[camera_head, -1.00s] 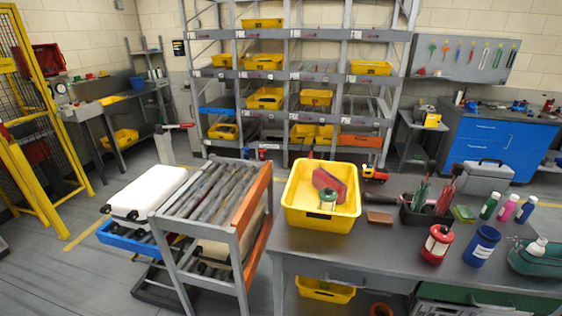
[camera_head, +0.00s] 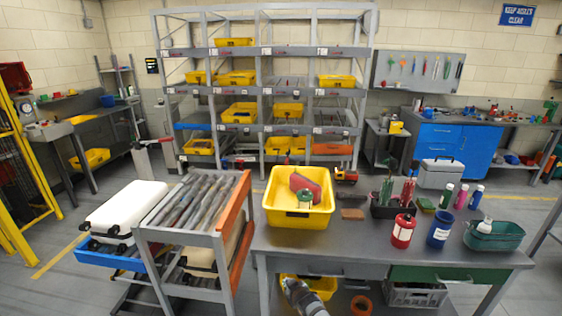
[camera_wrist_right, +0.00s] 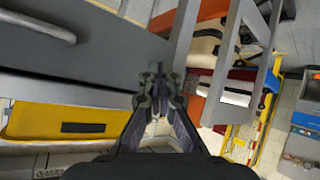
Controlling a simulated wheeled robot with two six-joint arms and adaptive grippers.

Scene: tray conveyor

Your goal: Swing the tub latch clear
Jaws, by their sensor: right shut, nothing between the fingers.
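A yellow tub (camera_head: 320,218) stands upright on the grey table (camera_head: 350,238). A red block-like thing (camera_head: 308,184) and a small green-topped jar (camera_head: 305,197) are in it. A dark slot shows on its front wall; I cannot make out a latch on it. My right gripper (camera_head: 291,284) is low in front of the table's front edge, below the tub. In the right wrist view the gripper (camera_wrist_right: 157,90) is shut and empty. There a yellow bin (camera_wrist_right: 35,122) with a dark slot lies left of the fingers, beneath a grey panel. My left gripper is out of view.
A roller rack (camera_head: 190,240) with an orange side stands close left of the table. A red can (camera_head: 402,232), a blue can (camera_head: 439,232) and a green basket (camera_head: 494,237) stand on the table's right half.

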